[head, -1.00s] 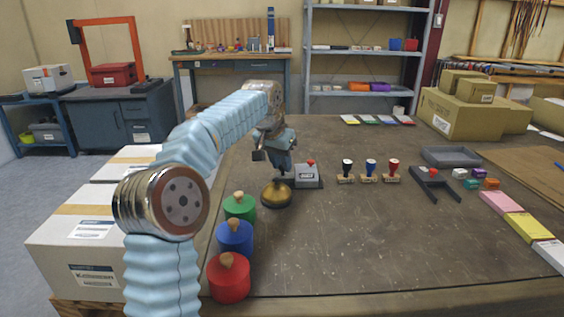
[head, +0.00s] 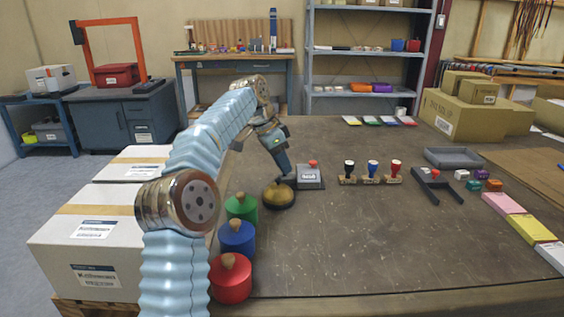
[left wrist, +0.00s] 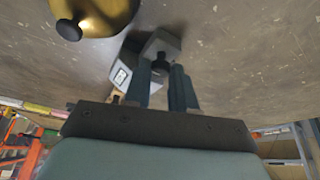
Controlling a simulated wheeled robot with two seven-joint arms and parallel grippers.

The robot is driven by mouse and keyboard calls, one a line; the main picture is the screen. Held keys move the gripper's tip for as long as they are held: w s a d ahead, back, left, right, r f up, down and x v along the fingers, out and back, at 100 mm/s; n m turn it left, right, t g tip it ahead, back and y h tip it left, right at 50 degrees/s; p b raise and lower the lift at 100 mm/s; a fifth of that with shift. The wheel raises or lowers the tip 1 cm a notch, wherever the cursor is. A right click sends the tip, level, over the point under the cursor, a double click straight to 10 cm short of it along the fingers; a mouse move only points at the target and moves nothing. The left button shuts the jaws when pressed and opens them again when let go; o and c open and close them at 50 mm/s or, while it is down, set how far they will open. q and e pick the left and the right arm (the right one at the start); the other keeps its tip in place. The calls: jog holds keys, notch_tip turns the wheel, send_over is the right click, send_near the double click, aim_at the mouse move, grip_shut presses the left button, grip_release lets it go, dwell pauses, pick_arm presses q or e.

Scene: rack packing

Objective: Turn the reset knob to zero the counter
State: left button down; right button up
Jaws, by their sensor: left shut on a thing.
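The tally counter (head: 310,177) is a grey box with a red button on top and a small display window on its front. It stands on the table near the middle. In the left wrist view, the counter (left wrist: 122,78) shows its display, and the dark reset knob (left wrist: 160,64) is on its side. My left gripper (head: 288,174) reaches the counter's left side, leaning with its wrist up and left. In the left wrist view, its fingers (left wrist: 163,82) are closed around the knob, which they partly hide. The display digits are too small to read. My right gripper is out of view.
A brass bell (head: 279,196) stands close in front of the gripper. Green (head: 241,208), blue (head: 237,238) and red (head: 231,280) lidded pots line the left edge. Three stamps (head: 372,172) stand right of the counter. The table's front middle is clear.

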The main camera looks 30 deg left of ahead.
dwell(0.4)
pick_arm(q)
jog(key=c, duration=1.2)
grip_release()
jog(key=shift+r, duration=0.1)
jog(key=shift+s+a+r, duration=0.1)
jog(key=shift+r, duration=0.2)
jog(key=s+a+r+b, duration=0.1)
jog(key=s+a, duration=0.1)
jog(key=s, duration=0.1)
jog(key=s+a+r+b, duration=0.1)
jog(key=s+a, duration=0.2)
jog(key=s, duration=0.1)
jog(key=s+a+r+b, duration=0.1)
jog(key=s+a, duration=0.2)
jog(key=s, duration=0.1)
jog(key=shift+a+r, duration=0.1)
jog(key=shift+r, duration=0.3)
